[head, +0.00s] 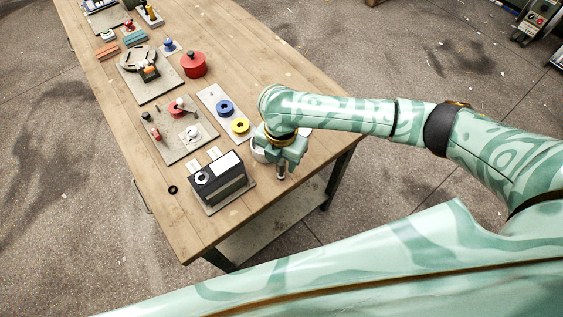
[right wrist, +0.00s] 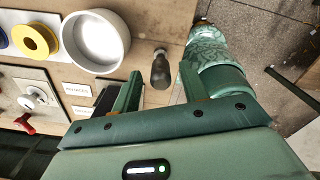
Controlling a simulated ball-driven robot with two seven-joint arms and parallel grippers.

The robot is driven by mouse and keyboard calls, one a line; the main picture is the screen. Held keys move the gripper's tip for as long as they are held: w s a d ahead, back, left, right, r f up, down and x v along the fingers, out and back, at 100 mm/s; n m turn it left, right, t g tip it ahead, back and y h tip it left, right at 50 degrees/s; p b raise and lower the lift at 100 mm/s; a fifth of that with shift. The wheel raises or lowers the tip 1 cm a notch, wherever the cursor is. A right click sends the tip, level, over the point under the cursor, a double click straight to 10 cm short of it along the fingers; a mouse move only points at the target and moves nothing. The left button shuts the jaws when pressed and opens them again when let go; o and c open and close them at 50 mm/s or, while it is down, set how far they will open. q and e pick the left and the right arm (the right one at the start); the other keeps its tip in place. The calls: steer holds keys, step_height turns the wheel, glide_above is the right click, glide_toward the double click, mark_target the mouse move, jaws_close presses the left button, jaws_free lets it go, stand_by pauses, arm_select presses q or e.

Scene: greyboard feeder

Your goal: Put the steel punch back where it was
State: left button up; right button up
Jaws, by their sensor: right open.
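A dark grey metal piece with a rounded end, which looks like the steel punch (right wrist: 160,70), shows in the right wrist view beyond my fingertips, in line with the gap between them. In the head view a small steel-brown piece (head: 281,172) shows just below the jaws near the table's right edge. My right gripper (head: 280,160) is open, and its two fingers stand apart in the right wrist view (right wrist: 162,88). I cannot tell whether either finger touches the piece. My left gripper is not in view.
A white round dish (right wrist: 96,42) stands close beside the punch, partly hidden behind my gripper in the head view. A black box device (head: 222,182) stands left of the gripper. A board with blue (head: 225,107) and yellow rings (head: 240,125) lies behind. The table's front strip is mostly clear.

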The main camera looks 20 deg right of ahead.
step_height(320, 180, up, 8)
steer(key=p, duration=0.2)
steer(key=shift+r+p, duration=0.2)
steer(key=shift+p, duration=0.2)
